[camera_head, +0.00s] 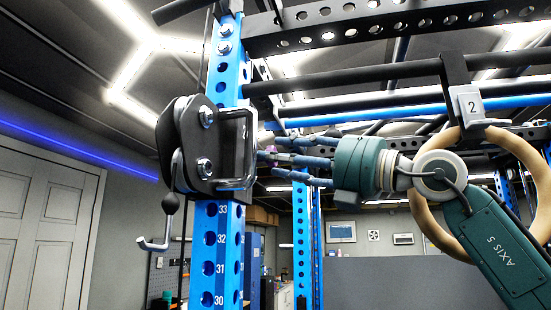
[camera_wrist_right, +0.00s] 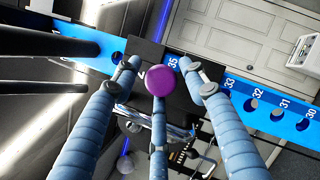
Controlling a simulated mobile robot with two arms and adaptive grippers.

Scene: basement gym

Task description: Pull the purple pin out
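The purple pin shows as a round purple knob (camera_wrist_right: 160,82) in the middle of the right wrist view. In the head view only a small bit of purple (camera_head: 272,149) shows among the fingertips. The pin's shaft is hidden. My right gripper (camera_head: 268,156) reaches in from the right, its blue-grey fingers pointing at the black carriage (camera_head: 228,150) on the blue upright. In the wrist view the right gripper (camera_wrist_right: 160,75) has two fingers spread either side of the knob, with gaps, and a third finger below it. Contact with that third finger is unclear. My left gripper is not in view.
The blue numbered upright (camera_head: 221,255) carries the carriage, with a hook-ended lever (camera_head: 170,205) at its left. Black bars (camera_head: 400,75) run above my right arm. A wooden ring (camera_head: 425,220) hangs around or behind my right wrist.

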